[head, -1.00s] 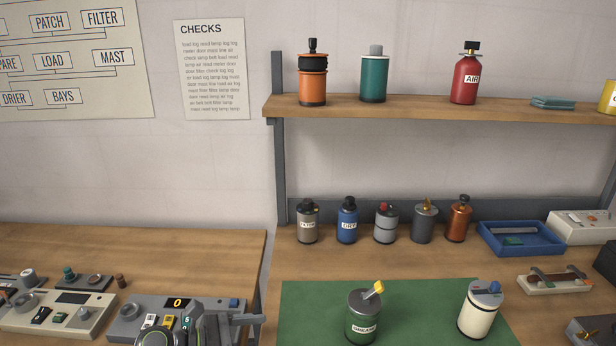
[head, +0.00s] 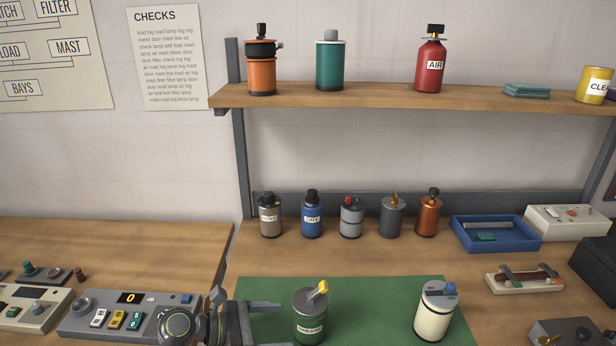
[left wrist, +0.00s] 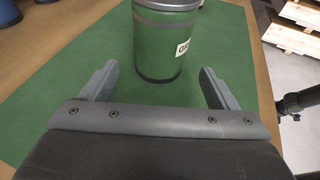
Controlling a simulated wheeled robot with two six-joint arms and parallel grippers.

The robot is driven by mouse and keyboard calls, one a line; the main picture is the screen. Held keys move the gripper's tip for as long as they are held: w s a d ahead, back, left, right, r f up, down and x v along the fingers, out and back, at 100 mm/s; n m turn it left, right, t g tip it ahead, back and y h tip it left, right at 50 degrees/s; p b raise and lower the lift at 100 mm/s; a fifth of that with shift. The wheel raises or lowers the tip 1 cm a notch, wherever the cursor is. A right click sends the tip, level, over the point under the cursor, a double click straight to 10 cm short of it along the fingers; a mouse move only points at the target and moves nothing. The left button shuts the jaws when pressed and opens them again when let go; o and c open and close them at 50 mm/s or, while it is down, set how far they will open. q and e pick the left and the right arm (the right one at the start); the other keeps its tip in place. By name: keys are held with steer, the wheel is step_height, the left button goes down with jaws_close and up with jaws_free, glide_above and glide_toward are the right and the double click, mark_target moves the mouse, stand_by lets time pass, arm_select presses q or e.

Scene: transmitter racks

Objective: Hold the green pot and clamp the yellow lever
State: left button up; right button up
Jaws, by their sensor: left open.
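The green pot (head: 310,318) stands upright on the green mat (head: 385,318), with a yellow lever (head: 319,287) tilted up on its grey lid. My left gripper (head: 270,322) is open just to the left of the pot, its jaws facing it. In the left wrist view the pot (left wrist: 160,50) stands beyond and between the two open fingers (left wrist: 158,88), apart from them. The lever and the top of the pot are out of the left wrist view. My right gripper is not in view.
A cream pot with a blue lever (head: 436,310) stands on the mat to the right. Several small canisters (head: 351,217) line the back of the bench. A control panel (head: 125,315) lies left of my gripper. A shelf (head: 380,96) runs above.

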mark_target(298, 327)
arm_select(q)
steer(key=b+x, duration=0.2)
steer(key=x, duration=0.3)
steer(key=shift+d+f, duration=0.15)
steer(key=shift+d, duration=0.05)
steer(key=shift+b+x, duration=0.35)
steer(key=shift+x, duration=0.45)
steer(key=shift+w, duration=0.1)
steer(key=shift+c, duration=0.3)
steer(key=c, duration=0.6)
